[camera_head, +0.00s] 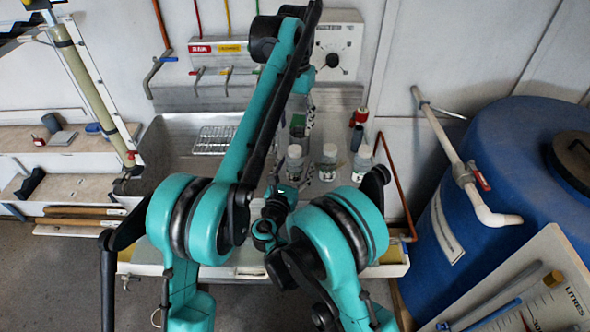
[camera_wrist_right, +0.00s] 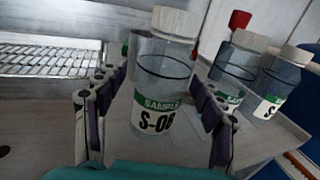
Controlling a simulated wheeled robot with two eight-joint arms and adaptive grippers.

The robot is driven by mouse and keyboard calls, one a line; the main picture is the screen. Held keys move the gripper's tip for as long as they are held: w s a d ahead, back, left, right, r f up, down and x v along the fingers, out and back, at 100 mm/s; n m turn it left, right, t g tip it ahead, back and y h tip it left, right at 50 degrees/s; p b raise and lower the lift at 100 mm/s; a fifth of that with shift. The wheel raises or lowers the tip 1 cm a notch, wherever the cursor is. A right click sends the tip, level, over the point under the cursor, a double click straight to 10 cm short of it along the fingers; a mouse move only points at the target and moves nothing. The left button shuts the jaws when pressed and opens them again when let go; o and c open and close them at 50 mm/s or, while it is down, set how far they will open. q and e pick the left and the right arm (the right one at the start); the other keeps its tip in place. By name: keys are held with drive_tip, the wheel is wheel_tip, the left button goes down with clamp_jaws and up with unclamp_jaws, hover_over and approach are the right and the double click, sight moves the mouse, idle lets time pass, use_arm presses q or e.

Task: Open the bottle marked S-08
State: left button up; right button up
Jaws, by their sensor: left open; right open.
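The clear bottle marked S-08 (camera_wrist_right: 158,92) has a white cap and a green and white label. It stands upright between the two fingers of my open right gripper (camera_wrist_right: 155,100), with no clear contact visible. In the head view it appears to be the leftmost bottle (camera_head: 294,164) of the row, with my right gripper (camera_head: 292,181) around it, partly hidden by my arm. My left gripper (camera_head: 306,106) is open above and behind the bottles, small and partly hidden in the head view.
Two similar white-capped bottles (camera_head: 328,163) (camera_head: 362,163) stand close on the right. A red-capped bottle (camera_head: 361,116) is behind them. A blue barrel (camera_head: 500,180) stands at the right.

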sight(295, 148)
clamp_jaws()
use_arm(q)
drive_tip(key=m, duration=2.6)
drive_tip(key=shift+f+m, duration=0.35)
drive_tip(key=shift+m, duration=0.15)
wheel_tip(295, 148, down, 7)
drive_tip(key=shift+f, duration=0.15)
